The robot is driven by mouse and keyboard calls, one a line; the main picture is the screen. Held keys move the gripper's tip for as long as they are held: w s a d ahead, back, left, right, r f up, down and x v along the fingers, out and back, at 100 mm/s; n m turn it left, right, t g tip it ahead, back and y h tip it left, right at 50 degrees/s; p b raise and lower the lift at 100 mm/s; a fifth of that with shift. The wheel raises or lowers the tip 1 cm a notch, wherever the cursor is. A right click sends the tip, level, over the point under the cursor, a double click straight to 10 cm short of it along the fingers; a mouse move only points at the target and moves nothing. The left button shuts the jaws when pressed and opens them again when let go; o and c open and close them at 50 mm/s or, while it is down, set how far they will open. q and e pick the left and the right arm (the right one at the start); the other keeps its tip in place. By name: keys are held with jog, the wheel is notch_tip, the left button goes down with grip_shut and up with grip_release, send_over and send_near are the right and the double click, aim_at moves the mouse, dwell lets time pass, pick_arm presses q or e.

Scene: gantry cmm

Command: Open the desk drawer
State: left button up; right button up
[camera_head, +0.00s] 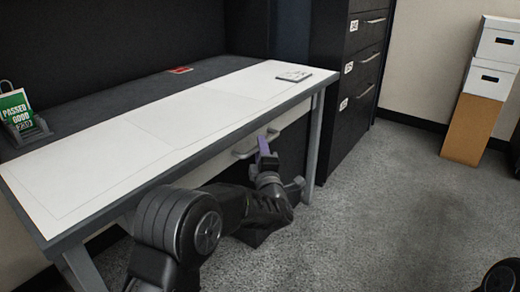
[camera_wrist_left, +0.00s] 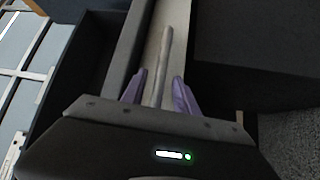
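The desk (camera_head: 170,130) has a white top and a pale drawer front (camera_head: 291,122) under its front edge. A grey bar handle (camera_head: 243,153) sits on that front. My left gripper (camera_head: 265,147) is at the handle, its purple fingers partly hiding it. In the left wrist view, the handle (camera_wrist_left: 164,58) runs between the two purple fingers of my left gripper (camera_wrist_left: 159,92). Gaps show on both sides of the bar, so the gripper is open around it. A dark recess lies beside the drawer front (camera_wrist_left: 147,50); I cannot tell how far the drawer is open. My right gripper is out of view.
A green sign (camera_head: 15,108) in a holder, a red item (camera_head: 180,70) and a small pad (camera_head: 294,76) lie on the desk. A black filing cabinet (camera_head: 345,120) stands beyond its right end. White boxes (camera_head: 496,50) are stacked at far right.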

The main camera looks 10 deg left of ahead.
pick_arm(q)
jog(key=shift+w+a+r, duration=0.15)
jog(key=shift+w+a, duration=0.1)
jog(key=shift+w, duration=0.4)
grip_shut()
dwell(1.0)
